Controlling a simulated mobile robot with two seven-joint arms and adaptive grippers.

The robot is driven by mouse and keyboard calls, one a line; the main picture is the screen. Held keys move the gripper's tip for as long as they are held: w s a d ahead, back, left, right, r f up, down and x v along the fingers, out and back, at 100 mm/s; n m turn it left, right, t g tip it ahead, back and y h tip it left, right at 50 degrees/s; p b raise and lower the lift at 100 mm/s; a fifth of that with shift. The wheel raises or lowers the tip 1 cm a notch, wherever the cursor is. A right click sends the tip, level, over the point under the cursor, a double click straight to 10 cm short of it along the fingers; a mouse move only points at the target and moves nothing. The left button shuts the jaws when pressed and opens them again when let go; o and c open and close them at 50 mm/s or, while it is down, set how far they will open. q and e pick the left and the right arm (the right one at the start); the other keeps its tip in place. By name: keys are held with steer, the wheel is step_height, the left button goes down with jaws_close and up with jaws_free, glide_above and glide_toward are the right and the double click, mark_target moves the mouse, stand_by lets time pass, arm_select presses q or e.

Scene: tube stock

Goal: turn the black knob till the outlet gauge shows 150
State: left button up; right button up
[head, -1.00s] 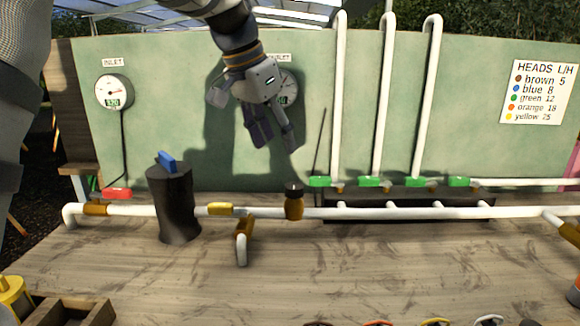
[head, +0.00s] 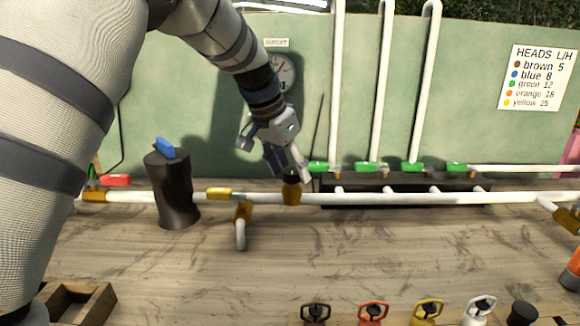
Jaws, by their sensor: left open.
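The black knob (head: 291,178) sits on top of a brass regulator body (head: 291,194) on the white pipe, at the middle of the head view. The fingers hide part of the knob. My left gripper (head: 289,172) is open and points down, its fingertips just above or at the knob; I cannot tell whether they touch it. The outlet gauge (head: 284,72) hangs on the green wall behind my left wrist. The wrist covers part of its dial, and its reading is too small to make out. My right gripper is not in view.
A black cylinder with a blue handle (head: 166,148) and a yellow-handled valve (head: 219,194) stand left of the regulator. Green-handled valves (head: 364,168) line the manifold (head: 410,192) at right. Several coloured heads (head: 373,314) lie along the front edge. The mid-table wood is clear.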

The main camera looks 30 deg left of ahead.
arm_select(q)
steer(key=c, duration=1.1)
steer(key=shift+c, duration=0.2)
